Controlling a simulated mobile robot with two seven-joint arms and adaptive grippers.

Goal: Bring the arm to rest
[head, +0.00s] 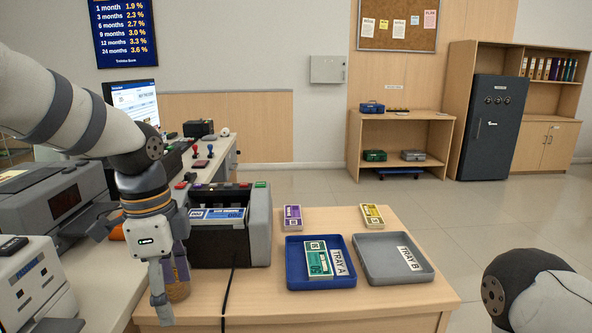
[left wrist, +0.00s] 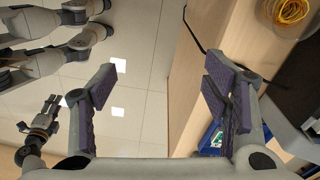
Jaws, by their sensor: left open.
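My left gripper (head: 172,278) hangs fingers-down at the front left edge of the wooden desk, beside the banknote counter. In the left wrist view its two purple-padded fingers (left wrist: 160,92) are spread wide with nothing between them; the floor and desk edge show behind. My right arm (head: 540,292) shows only as a link at the lower right of the head view. What looks like my right gripper (left wrist: 48,108) shows small at the left of the left wrist view, over the floor; its jaw state is unclear.
A container of rubber bands (head: 178,290) stands behind the left fingers. The banknote counter (head: 259,225) is just right. Blue tray A (head: 290,262) holds a green bundle (head: 318,260); grey tray B (head: 385,262) is empty. Purple (head: 292,217) and yellow (head: 372,215) bundles lie behind. A black cable (head: 228,290) crosses the desk.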

